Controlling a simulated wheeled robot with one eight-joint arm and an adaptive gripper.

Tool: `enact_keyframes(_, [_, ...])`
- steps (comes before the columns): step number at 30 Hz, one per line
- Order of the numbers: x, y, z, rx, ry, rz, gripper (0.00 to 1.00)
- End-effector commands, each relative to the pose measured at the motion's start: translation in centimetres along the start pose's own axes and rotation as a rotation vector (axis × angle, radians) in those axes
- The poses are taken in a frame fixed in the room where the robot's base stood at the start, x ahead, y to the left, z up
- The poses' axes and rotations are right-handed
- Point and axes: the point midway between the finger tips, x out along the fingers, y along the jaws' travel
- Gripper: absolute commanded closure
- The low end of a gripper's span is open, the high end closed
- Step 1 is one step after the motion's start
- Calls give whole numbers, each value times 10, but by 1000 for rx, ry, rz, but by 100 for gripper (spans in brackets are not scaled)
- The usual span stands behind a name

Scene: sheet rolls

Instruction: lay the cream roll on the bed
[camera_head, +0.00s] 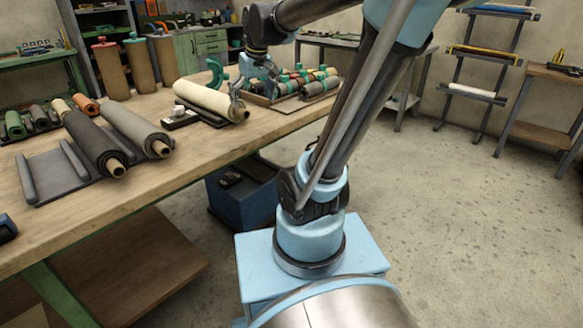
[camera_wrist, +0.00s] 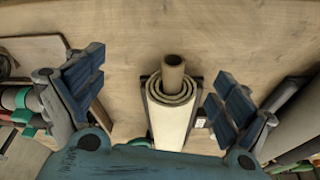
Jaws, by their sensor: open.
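The cream roll (camera_head: 205,99) lies on a low dark support on the workbench, its brown core end facing the bench's front edge. In the wrist view the cream roll (camera_wrist: 171,122) lies between the two spread blue-grey fingers. My gripper (camera_head: 243,88) is open at the roll's near end; the wrist view shows my gripper (camera_wrist: 155,95) with a gap on each side of the roll. A grey flat plate with raised side rails, which looks like the bed (camera_head: 47,172), is at the bench's left. No roll lies between its rails.
A dark roll (camera_head: 92,141) and a grey roll (camera_head: 136,129) lie between the bed and the cream roll. A small white-topped block (camera_head: 180,119) sits beside the cream roll. A tray of coloured rolls (camera_head: 285,100) is to the right. Upright rolls stand behind.

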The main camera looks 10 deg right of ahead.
Motion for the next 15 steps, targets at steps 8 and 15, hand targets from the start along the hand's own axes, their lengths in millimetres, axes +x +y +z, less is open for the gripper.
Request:
enact_keyframes(8, [27, 14, 116, 133, -45, 42, 6])
enact_keyframes(15, [61, 16, 203, 240, -81, 74, 6])
